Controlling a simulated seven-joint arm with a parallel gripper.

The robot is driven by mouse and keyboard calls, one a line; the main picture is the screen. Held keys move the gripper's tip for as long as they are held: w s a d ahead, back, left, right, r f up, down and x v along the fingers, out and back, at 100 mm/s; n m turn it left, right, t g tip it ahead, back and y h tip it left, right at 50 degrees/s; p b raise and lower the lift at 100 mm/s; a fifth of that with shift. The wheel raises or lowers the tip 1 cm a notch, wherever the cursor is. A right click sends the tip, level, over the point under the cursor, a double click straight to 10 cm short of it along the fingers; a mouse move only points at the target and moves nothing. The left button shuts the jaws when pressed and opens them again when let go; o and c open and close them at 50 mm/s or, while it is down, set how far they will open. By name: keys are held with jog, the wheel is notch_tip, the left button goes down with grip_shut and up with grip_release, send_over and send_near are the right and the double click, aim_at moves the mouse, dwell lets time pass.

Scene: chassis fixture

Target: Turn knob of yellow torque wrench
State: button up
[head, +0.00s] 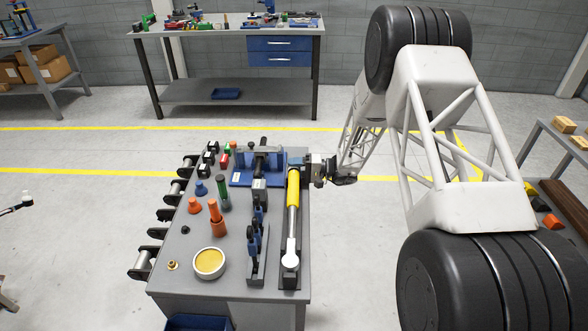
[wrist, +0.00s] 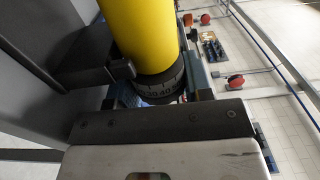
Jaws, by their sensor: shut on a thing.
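The yellow torque wrench (head: 293,190) lies lengthwise along the right side of the grey workbench. Its yellow handle is at the far end and its silver shaft and round head point toward me. In the wrist view, the yellow handle (wrist: 143,30) ends in a dark knob (wrist: 163,84) with white scale numbers. My gripper (head: 308,170) is at the far end of the handle, reaching in from the right. The knob is too small to make out in the head view.
A blue fixture (head: 243,179) stands left of the handle. Black and blue clamps (head: 257,240) run close along the wrench's left side.

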dwell(0.3)
jog(key=o, duration=0.9)
jog(key=shift+o, duration=0.2)
jog(key=shift+d, duration=0.15)
jog(key=d, duration=0.7)
jog(key=shift+d, duration=0.3)
jog(key=s+d+r+n+g+h, duration=0.1)
jog(key=s+d+r+g+h, duration=0.15)
jog(key=s+r+h, duration=1.3)
jog(key=s+d+r+t+h, duration=0.1)
jog(key=s+d+r, duration=0.2)
jog(key=s, duration=0.8)
jog(key=s+d+r+t+h, duration=0.1)
jog(key=s+d+r, duration=0.3)
jog(key=s, duration=0.7)
jog(key=s+d+r+m+t+h, duration=0.1)
jog(key=s+d+r+t, duration=0.2)
jog(key=s+r, duration=0.4)
jog(key=s, duration=0.4)
jog(key=shift+s+d+r, duration=0.2)
jog(key=shift+s+d, duration=0.05)
jog(key=shift+s, duration=0.1)
